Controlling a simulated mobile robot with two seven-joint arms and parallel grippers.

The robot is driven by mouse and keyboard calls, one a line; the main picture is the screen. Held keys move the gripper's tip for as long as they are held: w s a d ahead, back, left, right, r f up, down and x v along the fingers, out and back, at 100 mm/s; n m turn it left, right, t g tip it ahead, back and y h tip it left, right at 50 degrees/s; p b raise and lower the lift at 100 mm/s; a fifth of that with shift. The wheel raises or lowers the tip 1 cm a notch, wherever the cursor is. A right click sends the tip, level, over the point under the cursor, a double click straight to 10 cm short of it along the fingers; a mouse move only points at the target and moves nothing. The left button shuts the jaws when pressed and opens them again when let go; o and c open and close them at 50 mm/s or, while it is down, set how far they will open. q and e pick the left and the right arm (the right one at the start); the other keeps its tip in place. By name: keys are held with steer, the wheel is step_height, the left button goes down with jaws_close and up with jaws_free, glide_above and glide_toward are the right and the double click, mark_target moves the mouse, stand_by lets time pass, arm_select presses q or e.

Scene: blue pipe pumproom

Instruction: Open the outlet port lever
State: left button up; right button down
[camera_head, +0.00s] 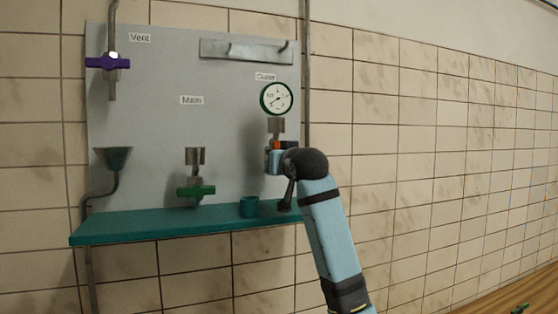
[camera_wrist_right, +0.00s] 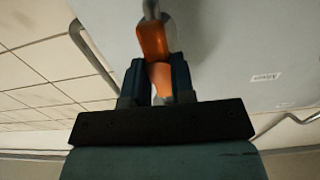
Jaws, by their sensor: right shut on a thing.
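The outlet port lever is orange and shows in the right wrist view (camera_wrist_right: 153,42). Only a small part of it shows in the head view (camera_head: 277,145), below the round gauge and the "Outlet" label. My right gripper (camera_head: 274,158) is at the lever, its arm coming up from the lower right. In the right wrist view my right gripper (camera_wrist_right: 158,80) has its two blue fingers on either side of the orange handle, shut on it. My wrist hides much of the outlet valve in the head view. My left gripper is not in view.
A round gauge (camera_head: 277,98) sits above the outlet. The grey panel also carries a purple vent lever (camera_head: 107,62), a green main lever (camera_head: 196,191) and a funnel (camera_head: 113,158).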

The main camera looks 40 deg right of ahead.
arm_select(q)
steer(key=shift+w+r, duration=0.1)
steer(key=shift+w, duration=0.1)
arm_select(e)
steer(key=c, duration=1.1)
jaws_free()
steer(key=shift+c, duration=0.2)
steer(key=shift+o, duration=0.9)
arm_select(q)
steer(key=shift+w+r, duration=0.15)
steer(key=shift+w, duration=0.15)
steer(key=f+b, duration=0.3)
steer(key=b, duration=0.1)
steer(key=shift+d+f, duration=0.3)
arm_select(e)
steer(key=v, duration=1.3)
steer(key=shift+s, duration=0.4)
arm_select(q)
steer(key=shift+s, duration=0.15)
